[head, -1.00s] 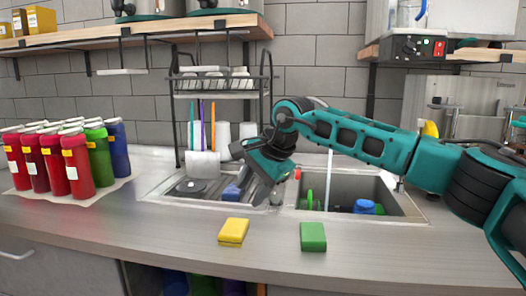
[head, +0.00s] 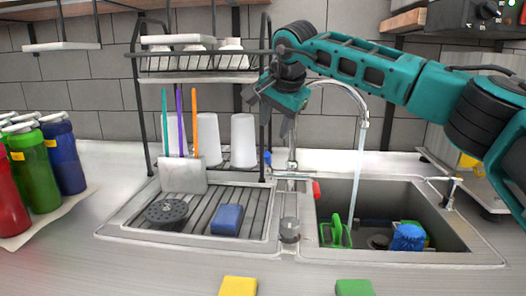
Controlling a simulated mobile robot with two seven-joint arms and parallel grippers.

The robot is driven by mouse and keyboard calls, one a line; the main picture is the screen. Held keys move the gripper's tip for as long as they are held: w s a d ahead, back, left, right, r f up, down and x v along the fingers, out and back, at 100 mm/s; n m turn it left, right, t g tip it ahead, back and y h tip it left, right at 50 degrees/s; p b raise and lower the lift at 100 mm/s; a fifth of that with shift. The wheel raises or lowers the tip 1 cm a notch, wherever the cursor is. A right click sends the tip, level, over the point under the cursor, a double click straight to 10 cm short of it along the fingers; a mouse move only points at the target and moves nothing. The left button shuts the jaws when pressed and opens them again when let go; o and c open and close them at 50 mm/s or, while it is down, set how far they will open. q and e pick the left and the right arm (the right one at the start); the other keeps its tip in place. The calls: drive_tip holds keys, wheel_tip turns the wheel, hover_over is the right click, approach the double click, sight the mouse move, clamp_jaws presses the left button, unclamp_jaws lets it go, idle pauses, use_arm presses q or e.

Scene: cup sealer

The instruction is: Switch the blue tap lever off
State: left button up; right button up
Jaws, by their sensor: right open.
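The chrome tap (head: 292,160) stands behind the sink, and a stream of water (head: 355,180) runs from its curved spout into the basin. Its small blue lever (head: 267,157) is on the left of the tap body. A red lever (head: 316,190) is on the right. My right gripper (head: 268,116) comes in from the right, points downward and is open and empty. In the picture it is just above the blue lever, apart from it. My left gripper is not in view.
A dish rack (head: 205,77) with white cups stands behind the drainboard (head: 140,222), close to the gripper. A blue sponge (head: 227,219) lies on the drainboard. The sink basin (head: 440,225) holds a green item and a blue brush. Bottles (head: 63,157) stand at left.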

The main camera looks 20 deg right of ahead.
sight(268, 153)
drive_tip(key=p+x, duration=0.1)
drive_tip(key=x, duration=1.1)
drive_tip(key=shift+f, duration=0.3)
clamp_jaws()
